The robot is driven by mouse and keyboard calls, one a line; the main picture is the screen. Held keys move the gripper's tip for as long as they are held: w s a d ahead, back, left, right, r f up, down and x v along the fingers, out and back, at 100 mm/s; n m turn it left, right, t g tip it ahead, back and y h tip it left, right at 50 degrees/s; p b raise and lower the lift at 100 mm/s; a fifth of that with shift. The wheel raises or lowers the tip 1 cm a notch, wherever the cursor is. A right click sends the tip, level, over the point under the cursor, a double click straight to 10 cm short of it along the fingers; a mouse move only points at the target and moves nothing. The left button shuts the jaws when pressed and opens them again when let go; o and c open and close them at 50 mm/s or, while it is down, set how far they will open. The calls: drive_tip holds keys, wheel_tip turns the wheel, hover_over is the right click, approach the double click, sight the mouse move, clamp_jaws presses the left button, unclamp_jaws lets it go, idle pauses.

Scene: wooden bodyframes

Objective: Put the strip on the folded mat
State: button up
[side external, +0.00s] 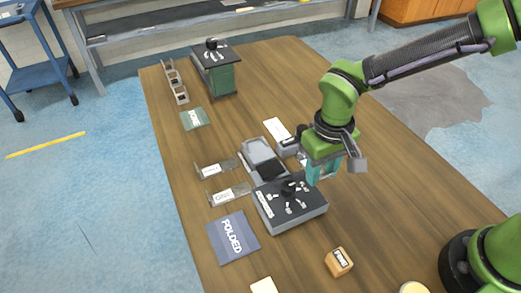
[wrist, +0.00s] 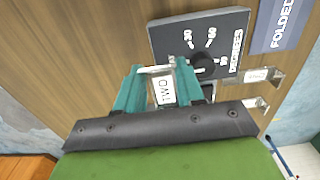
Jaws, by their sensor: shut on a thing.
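My gripper (side external: 322,176) is above the table just right of the dark dial box, with teal fingers. In the wrist view my gripper (wrist: 157,75) is shut on a thin pale strip (wrist: 155,69) that spans between the fingertips. A white label reading TWO (wrist: 164,92) shows between the fingers; I cannot tell whether it belongs to the strip. In the side view the strip is hidden by the fingers. The blue folded mat (side external: 232,240), lettered FOLDED, lies flat near the table's left edge, bare on top. It also shows at the top right of the wrist view (wrist: 262,30).
The dial box (side external: 315,211) stands between my gripper and the mat; its knob also shows in the wrist view (wrist: 202,66). A wooden block (side external: 338,262) is in front. The right side is mostly clear.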

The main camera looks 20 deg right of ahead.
wheel_tip(320, 180, up, 2)
hover_over(250, 241)
wheel_tip(250, 241, down, 10)
drive_tip(key=shift+r, duration=0.1)
drive_tip(key=o, duration=1)
